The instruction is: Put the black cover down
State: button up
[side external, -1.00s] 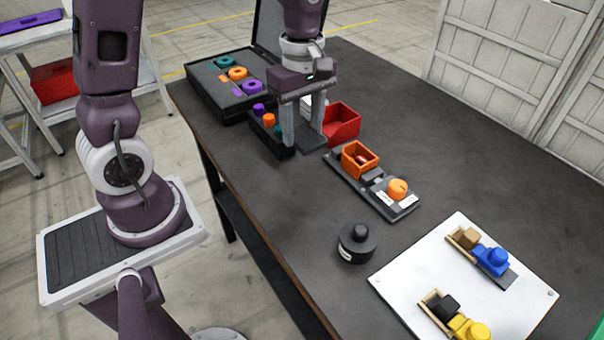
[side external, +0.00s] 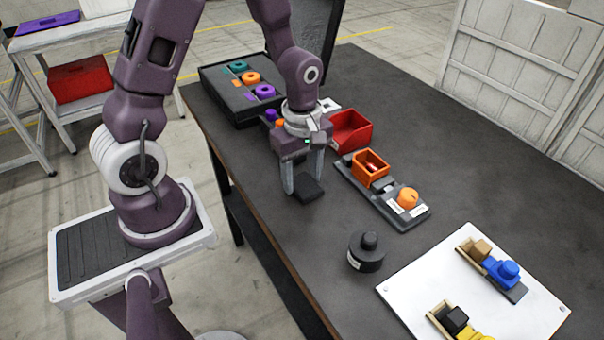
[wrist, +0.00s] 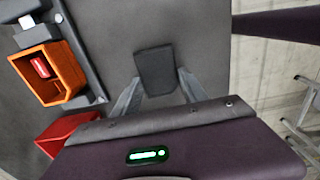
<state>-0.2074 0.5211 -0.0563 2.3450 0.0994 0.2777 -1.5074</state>
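The black cover (side external: 308,190) is a flat dark plate between the fingertips of my gripper (side external: 303,184). In the wrist view the cover (wrist: 155,70) has one finger against each side, so my gripper (wrist: 158,84) is shut on it. The cover is over the dark table (side external: 270,225), left of the grey fixture with the orange bin. The frames do not clearly show whether it touches the table or hangs just above it.
An orange bin (side external: 370,166) sits on a grey fixture beside an orange knob (side external: 407,198). A red bin (side external: 350,130) is behind. A black round object (side external: 366,254) stands nearer. A white board (side external: 410,300) is at right. The table's left-front area is clear.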

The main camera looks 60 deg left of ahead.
aim_at(301, 183)
jog(key=o, duration=0.3)
jog(key=shift+r, duration=0.15)
notch_tip(301, 183, up, 13)
jog(key=s+d+r+m+t, duration=0.2)
jog(key=s+r+m, duration=0.2)
jog(key=m, duration=0.5)
jog(key=s+d+r+m+t, duration=0.2)
jog(key=s+r+m, duration=0.3)
jog(key=s+m, duration=0.4)
jog(key=shift+s+d+t, duration=0.3)
jog(key=shift+d+t, duration=0.05)
jog(key=shift+t, duration=0.45)
